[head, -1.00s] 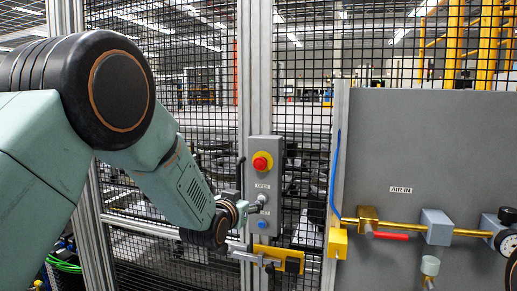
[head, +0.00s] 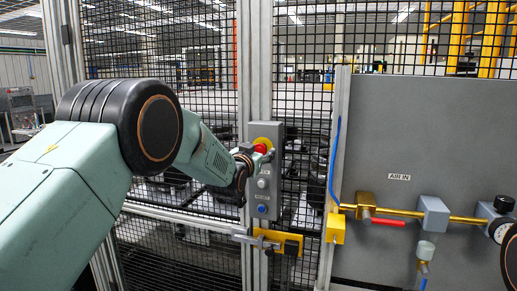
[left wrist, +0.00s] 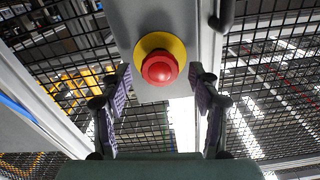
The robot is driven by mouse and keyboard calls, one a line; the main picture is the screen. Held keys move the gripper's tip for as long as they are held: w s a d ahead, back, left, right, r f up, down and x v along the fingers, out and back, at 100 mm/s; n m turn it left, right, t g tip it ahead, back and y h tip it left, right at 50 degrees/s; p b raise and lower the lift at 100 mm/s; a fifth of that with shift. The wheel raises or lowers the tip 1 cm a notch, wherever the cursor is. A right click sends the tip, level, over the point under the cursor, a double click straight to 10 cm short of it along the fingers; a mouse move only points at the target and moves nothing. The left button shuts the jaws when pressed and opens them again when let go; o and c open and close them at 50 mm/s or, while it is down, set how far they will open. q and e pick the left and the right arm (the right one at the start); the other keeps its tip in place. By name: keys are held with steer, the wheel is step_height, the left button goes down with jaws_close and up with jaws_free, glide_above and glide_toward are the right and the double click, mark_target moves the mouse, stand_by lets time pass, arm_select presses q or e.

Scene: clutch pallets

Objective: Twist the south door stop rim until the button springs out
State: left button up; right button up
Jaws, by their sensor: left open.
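The door stop is a red mushroom button on a yellow collar, on the upper part of a grey control box (head: 279,190) fixed to the fence post. In the head view the red button (head: 262,147) is partly hidden by my left gripper (head: 262,158). In the left wrist view the red button (left wrist: 160,68) shows whole, with its yellow collar (left wrist: 141,46) around it. My left gripper (left wrist: 160,85) is open, its pads on either side of the button and apart from it. I cannot tell whether the button is pressed in. My right gripper is not in view.
Below the button, the box carries a pale button (head: 261,183) and a blue button (head: 262,208). A yellow latch plate (head: 280,242) sits lower on the post. Mesh fencing surrounds the box. A grey panel (head: 420,130) with brass piping and a red lever (head: 388,222) stands right.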

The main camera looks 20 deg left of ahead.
arm_select(q)
steer(key=shift+w, duration=0.4)
steer(key=shift+s, duration=0.1)
steer(key=shift+c, duration=0.6)
steer(key=c, duration=1.1)
